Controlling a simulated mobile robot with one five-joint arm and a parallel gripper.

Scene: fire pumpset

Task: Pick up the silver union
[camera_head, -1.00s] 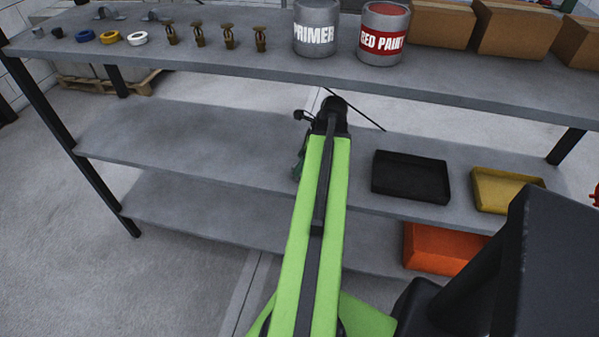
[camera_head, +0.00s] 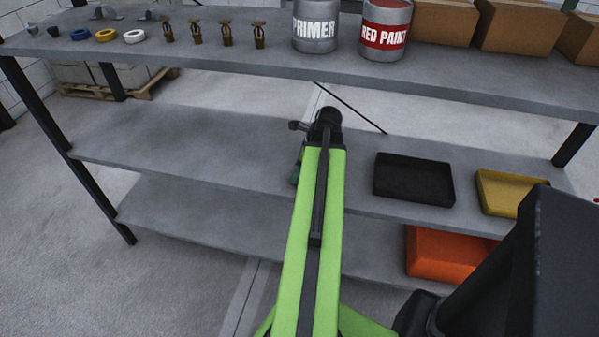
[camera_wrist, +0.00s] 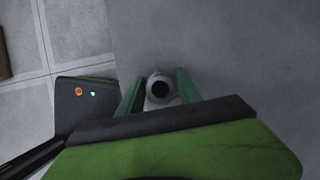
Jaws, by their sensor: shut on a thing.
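In the wrist view, my gripper (camera_wrist: 160,92) has its two green fingers closed on a small silver-grey ring-shaped part with a dark round hole, the silver union (camera_wrist: 158,76). One finger presses on each side of it. Grey surface lies beyond it; I cannot tell whether the union touches that surface. In the head view, my green arm reaches forward over the middle shelf (camera_head: 190,140). The gripper there is mostly hidden behind the arm's end, and the union cannot be made out.
The upper shelf (camera_head: 200,66) holds brass sprinkler heads (camera_head: 196,33), tape rolls (camera_head: 134,36), a primer can (camera_head: 316,30), a red paint can (camera_head: 386,30) and cardboard boxes (camera_head: 520,28). A black tray (camera_head: 413,180) and yellow tray (camera_head: 510,192) sit right; an orange bin (camera_head: 445,255) is below.

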